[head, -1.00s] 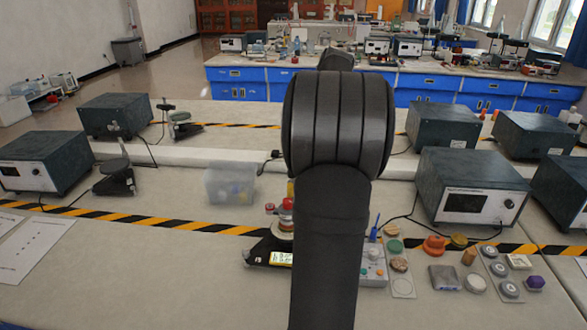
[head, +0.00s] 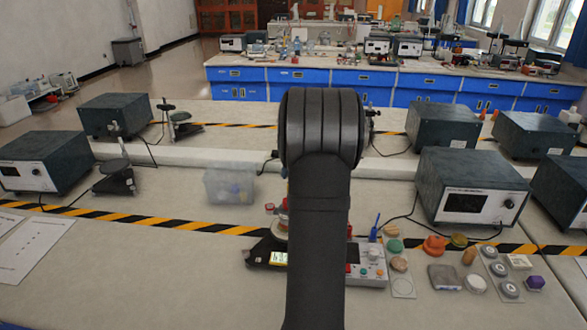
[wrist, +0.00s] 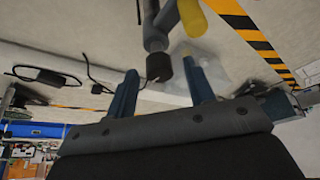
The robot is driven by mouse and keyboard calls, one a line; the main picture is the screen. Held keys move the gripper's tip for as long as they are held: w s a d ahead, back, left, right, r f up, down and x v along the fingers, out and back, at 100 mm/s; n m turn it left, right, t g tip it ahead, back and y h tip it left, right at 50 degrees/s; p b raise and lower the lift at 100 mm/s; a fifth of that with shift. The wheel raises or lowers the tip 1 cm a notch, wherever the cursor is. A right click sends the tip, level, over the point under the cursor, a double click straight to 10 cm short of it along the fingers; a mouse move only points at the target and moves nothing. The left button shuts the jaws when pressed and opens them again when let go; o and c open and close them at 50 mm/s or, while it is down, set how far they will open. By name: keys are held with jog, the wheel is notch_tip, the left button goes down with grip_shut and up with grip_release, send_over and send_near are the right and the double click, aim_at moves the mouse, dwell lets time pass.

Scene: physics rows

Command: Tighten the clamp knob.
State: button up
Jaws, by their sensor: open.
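The clamp (wrist: 155,40) shows in the wrist view as a grey fitting at the top centre. A dark, round knob (wrist: 159,67) sits at its lower end. My gripper (wrist: 160,69) is open, with one blue-grey finger on each side of the knob in the picture. I see gaps between the knob and both fingers. I cannot tell whether the knob lies at the depth of the fingertips. In the head view my own arm hides the gripper, the clamp and the knob.
A yellow cylinder (wrist: 192,18) is beside the clamp in the wrist view. In the head view, a clear bin (head: 229,187) stands left of my arm. A control box (head: 369,266) and several small items lie to the right. The bench's left front is mostly clear.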

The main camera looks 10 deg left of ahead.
jog(key=c, duration=1)
jog(key=shift+m, duration=0.3)
jog(key=m+t+h, duration=0.1)
jog(key=m, duration=0.2)
jog(key=shift+s+a, duration=0.1)
jog(key=shift+a, duration=0.05)
jog(key=m+h, duration=0.1)
jog(key=m, duration=0.1)
jog(key=m+h, duration=0.1)
jog(key=m, duration=0.2)
jog(key=shift+a+t, duration=0.1)
jog(key=shift+t, duration=0.2)
jog(key=m+h, duration=0.1)
jog(key=m, duration=0.2)
jog(key=shift+a+m, duration=0.1)
jog(key=shift+m, duration=0.2)
jog(key=m+h, duration=0.1)
jog(key=m, duration=0.3)
jog(key=shift+a+h, duration=0.1)
jog(key=shift+h, duration=0.3)
jog(key=shift+m+g, duration=0.3)
jog(key=shift+g, duration=0.1)
